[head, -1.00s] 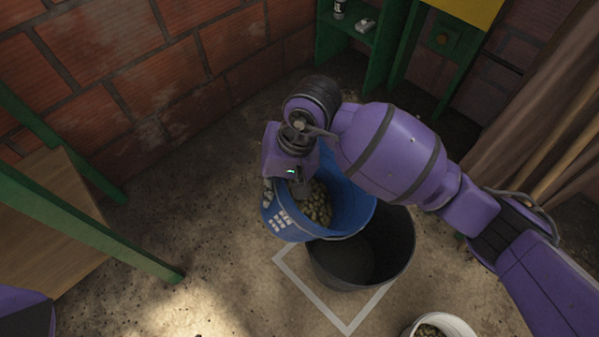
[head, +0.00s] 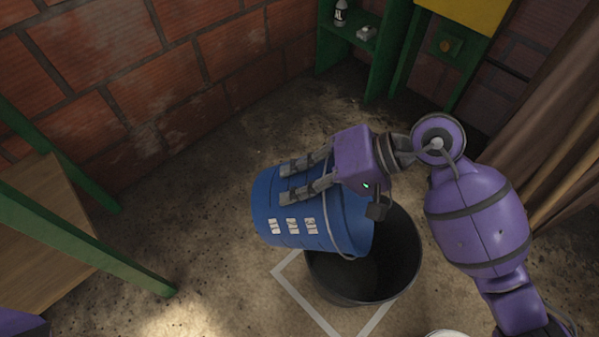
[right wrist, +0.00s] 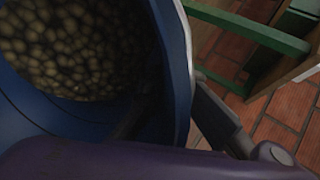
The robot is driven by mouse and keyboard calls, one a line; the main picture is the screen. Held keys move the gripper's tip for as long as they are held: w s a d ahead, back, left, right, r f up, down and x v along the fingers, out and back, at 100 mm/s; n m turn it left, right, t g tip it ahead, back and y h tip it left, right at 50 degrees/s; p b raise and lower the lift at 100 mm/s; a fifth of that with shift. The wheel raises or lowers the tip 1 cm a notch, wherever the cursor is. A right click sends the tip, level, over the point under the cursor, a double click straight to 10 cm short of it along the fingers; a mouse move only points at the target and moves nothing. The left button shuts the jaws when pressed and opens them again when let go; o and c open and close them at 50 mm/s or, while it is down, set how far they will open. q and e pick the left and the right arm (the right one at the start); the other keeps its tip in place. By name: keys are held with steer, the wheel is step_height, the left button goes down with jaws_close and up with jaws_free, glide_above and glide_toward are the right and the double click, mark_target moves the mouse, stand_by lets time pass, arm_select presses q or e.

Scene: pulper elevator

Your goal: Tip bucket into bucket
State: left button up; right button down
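The blue bucket (head: 290,217) is tipped onto its side in the head view, with its mouth facing right over the black bucket (head: 395,285). In the right wrist view the blue bucket (right wrist: 178,60) still holds many small brownish round pieces (right wrist: 75,45). The black bucket stands upright on the floor, and its inside looks dark. My right gripper (head: 300,180) is shut on the blue bucket's wall near the rim, with fingers along its outside. Another finger shows dimly inside it in the wrist view. My left gripper is out of view.
A white outline (head: 300,290) on the floor surrounds the black bucket's base. A white bucket (head: 447,333) is cut off at the bottom edge. A green-framed wooden table (head: 45,205) stands left, a green shelf (head: 350,45) at the back. Floor between table and buckets is free.

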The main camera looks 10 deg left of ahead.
steer(key=shift+d+r+y+b, duration=0.1)
steer(key=shift+d+y+b, duration=0.55)
steer(key=shift+d+y, duration=0.45)
steer(key=d+y+b, duration=0.1)
steer(key=b, duration=0.1)
steer(key=d+y+b, duration=0.1)
steer(key=d+b, duration=0.1)
steer(key=b, duration=0.1)
steer(key=d+b, duration=0.1)
steer(key=b, duration=0.1)
steer(key=shift+w+d+f+y, duration=0.15)
steer(key=shift+d+f+y, duration=0.15)
steer(key=shift+f+y, duration=0.1)
arm_select(q)
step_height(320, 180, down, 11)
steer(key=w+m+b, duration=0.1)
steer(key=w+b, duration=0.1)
steer(key=b, duration=0.3)
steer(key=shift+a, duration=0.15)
arm_select(e)
steer(key=d+g+y, duration=0.1)
steer(key=d+y, duration=0.5)
steer(key=d, duration=0.5)
steer(key=shift+w+d+r+n, duration=0.15)
steer(key=shift+w+d+n, duration=0.05)
steer(key=shift+n, duration=0.2)
